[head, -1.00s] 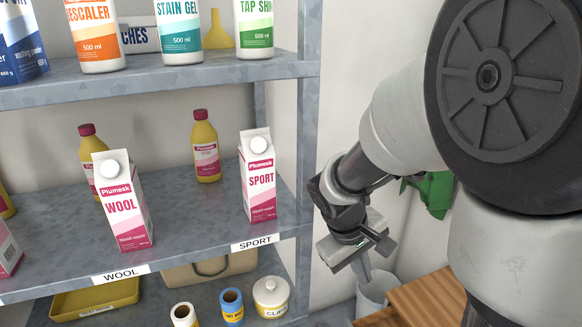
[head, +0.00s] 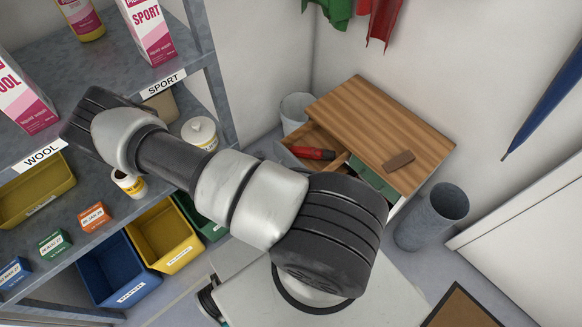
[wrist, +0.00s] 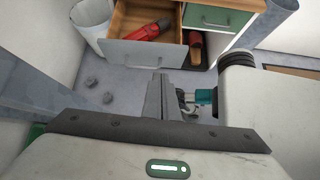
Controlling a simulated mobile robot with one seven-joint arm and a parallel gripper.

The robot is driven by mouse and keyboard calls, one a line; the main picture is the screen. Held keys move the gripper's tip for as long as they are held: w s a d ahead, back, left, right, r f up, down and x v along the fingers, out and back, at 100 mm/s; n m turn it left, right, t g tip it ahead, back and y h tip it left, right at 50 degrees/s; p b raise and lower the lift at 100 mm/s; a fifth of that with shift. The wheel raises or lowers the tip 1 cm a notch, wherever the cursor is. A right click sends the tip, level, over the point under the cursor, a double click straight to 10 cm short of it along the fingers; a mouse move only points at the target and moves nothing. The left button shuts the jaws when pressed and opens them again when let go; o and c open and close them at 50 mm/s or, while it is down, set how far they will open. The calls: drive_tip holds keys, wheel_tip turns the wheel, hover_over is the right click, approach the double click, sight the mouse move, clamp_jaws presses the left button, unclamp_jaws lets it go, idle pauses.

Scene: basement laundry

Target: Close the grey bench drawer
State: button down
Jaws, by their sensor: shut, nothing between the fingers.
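The bench (head: 385,125) has a wooden top and stands in the corner. Its grey drawer (wrist: 143,54) is pulled open, with the grey front facing me in the wrist view. The open drawer also shows in the head view (head: 325,137), partly hidden by my arm. A red tool (wrist: 148,30) lies inside it. My gripper (wrist: 160,77) is shut and empty, its fingertips by the lower edge of the grey front. I cannot tell whether they touch it. In the head view my gripper cannot be made out.
A green drawer (wrist: 208,16) sits beside the grey one, shut. A brown block (head: 399,161) lies on the bench top. A grey bin (head: 432,216) stands right of the bench, a pale bin (head: 296,112) at its left. Shelves with cartons and bins fill the left.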

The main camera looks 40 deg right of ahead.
drive_tip(key=f, duration=0.2)
drive_tip(key=b, duration=0.2)
approach(303, 170)
wheel_tip(303, 170, down, 4)
drive_tip(key=d, duration=0.3)
drive_tip(key=shift+w+f+n+b, duration=0.1)
drive_tip(key=shift+n+b, duration=0.2)
drive_tip(key=shift+n, duration=0.1)
drive_tip(key=shift+d, duration=0.45)
drive_tip(key=shift+w+d, duration=0.1)
drive_tip(key=shift+d, duration=0.1)
